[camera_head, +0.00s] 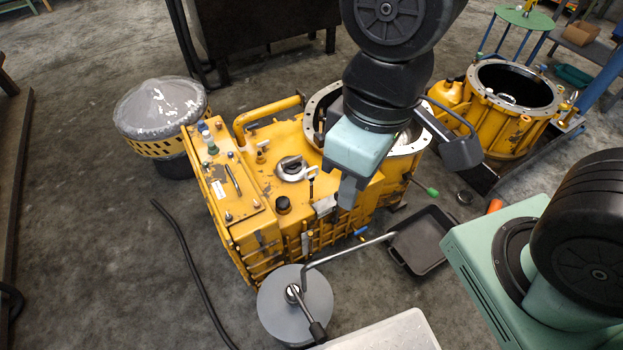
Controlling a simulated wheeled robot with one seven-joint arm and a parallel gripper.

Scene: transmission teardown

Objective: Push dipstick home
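The yellow transmission housing (268,150) stands on the floor at the centre. A small dark-topped stem (311,176) sticks up from its top, just left of my gripper; it may be the dipstick, but I cannot tell for sure or see how deep it sits. My gripper (348,204) points down over the right front part of the housing. Its fingers look close together from this side, and I cannot see a gap or anything held between them. My wrist hides part of the round flange opening behind it.
A grey round drum with a bent crank handle (294,308) stands in front of the housing. A black tray (422,240) lies to the right. A second yellow casing (512,110) is at the back right, and a plastic-wrapped round part (160,105) at the left.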

